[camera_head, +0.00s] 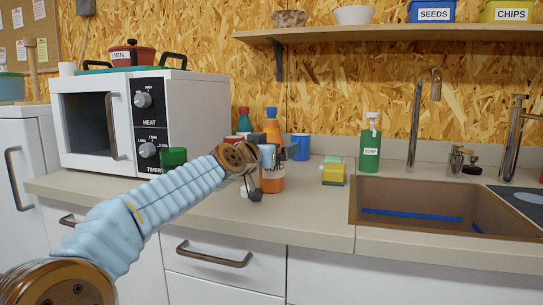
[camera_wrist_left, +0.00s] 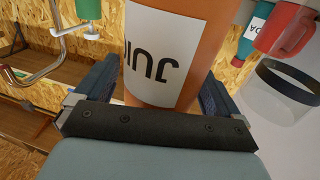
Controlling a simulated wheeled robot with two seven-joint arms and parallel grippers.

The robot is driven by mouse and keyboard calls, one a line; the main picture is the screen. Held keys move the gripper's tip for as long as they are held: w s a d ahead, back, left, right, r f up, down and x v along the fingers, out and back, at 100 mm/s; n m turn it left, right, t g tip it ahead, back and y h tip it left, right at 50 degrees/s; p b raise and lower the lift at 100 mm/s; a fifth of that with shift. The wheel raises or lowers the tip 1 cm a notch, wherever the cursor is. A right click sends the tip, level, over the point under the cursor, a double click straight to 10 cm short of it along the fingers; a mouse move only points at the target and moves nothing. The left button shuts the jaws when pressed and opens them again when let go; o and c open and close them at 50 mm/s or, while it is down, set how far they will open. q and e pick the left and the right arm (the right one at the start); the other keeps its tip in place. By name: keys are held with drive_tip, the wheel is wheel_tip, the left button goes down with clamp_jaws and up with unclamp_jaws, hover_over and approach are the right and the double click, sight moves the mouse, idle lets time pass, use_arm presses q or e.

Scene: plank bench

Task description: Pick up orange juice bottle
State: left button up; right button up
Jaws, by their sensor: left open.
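The orange juice bottle (camera_head: 273,183) stands upright on the counter, with an orange body, a white label and a blue cap. My left gripper (camera_head: 262,160) is at the bottle and covers part of its middle in the head view. In the left wrist view the bottle (camera_wrist_left: 203,45) fills the centre, its label showing upside down. The fingers of my left gripper (camera_wrist_left: 155,92) are open, one on each side of the bottle. Whether either finger touches it I cannot tell. My right gripper is in neither view.
A yellow sponge (camera_head: 333,175), green soap bottle (camera_head: 371,150) and sink (camera_head: 400,205) are further right. A microwave (camera_head: 190,110) and green cup (camera_head: 173,158) are left. The front counter is clear.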

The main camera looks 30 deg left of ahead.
use_arm(q)
drive_tip(key=shift+w, duration=0.4)
drive_tip(key=shift+c, duration=0.5)
drive_tip(key=c, duration=1.2)
drive_tip(key=shift+r, duration=0.1)
drive_tip(key=shift+c, duration=0.6)
drive_tip(key=shift+r, duration=0.1)
